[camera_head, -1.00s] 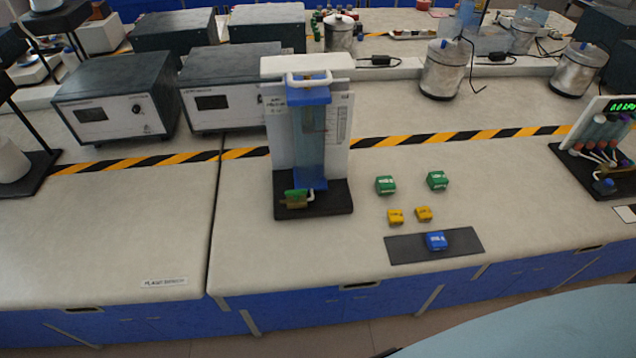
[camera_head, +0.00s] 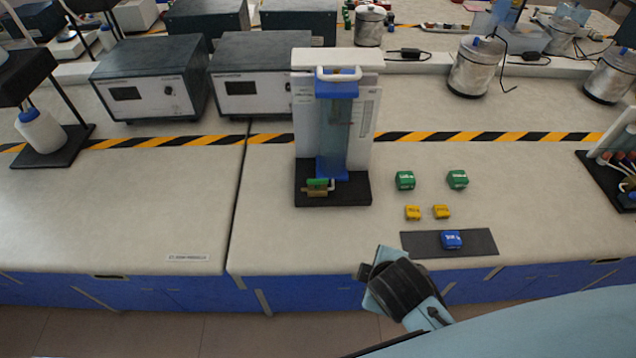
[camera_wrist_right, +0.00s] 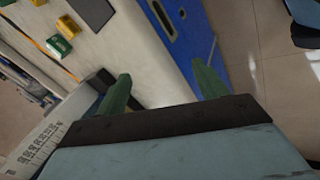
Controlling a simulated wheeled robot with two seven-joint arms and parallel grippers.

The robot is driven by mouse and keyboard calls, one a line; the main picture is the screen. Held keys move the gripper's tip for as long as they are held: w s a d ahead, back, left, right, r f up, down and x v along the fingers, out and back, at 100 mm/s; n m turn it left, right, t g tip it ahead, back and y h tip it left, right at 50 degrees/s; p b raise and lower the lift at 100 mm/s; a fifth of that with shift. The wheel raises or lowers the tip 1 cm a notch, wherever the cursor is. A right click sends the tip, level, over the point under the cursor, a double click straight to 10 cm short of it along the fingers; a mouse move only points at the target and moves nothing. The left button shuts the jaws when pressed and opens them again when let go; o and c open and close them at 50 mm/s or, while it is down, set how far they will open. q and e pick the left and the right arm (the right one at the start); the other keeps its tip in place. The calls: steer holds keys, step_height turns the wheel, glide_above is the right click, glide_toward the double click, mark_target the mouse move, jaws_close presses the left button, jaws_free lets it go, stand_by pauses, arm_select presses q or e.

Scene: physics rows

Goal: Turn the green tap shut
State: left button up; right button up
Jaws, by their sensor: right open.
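The green tap (camera_head: 317,184) sits low on the front left of an upright blue-and-white column apparatus (camera_head: 334,130), above its black base. A brass-coloured part is just beneath the tap. My right arm (camera_head: 400,290) reaches in from the lower right in the head view, in front of the bench edge and below the apparatus; its fingertips are hard to make out there. In the right wrist view my right gripper (camera_wrist_right: 163,86) is open and empty, its two green fingers apart. The tap cannot be made out in that view. My left gripper is not in view.
Green blocks (camera_head: 405,180), yellow blocks (camera_head: 413,213) and a blue block (camera_head: 451,239) on a dark mat (camera_head: 485,241) lie right of the apparatus. Grey instrument boxes (camera_head: 150,78) stand behind left. The bench left and in front of the tap is clear.

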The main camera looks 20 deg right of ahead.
step_height(320, 180, up, 3)
steer(key=n+t, duration=0.1)
steer(key=n, duration=0.1)
steer(key=n+t+h, duration=0.2)
steer(key=n+t, duration=0.5)
steer(key=n, duration=1.3)
glide_toward(317, 181)
steer(key=b+x, duration=0.2)
steer(key=x, duration=0.6)
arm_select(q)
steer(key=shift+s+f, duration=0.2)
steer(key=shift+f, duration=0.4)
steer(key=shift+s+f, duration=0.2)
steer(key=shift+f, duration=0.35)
arm_select(e)
steer(key=c, duration=1)
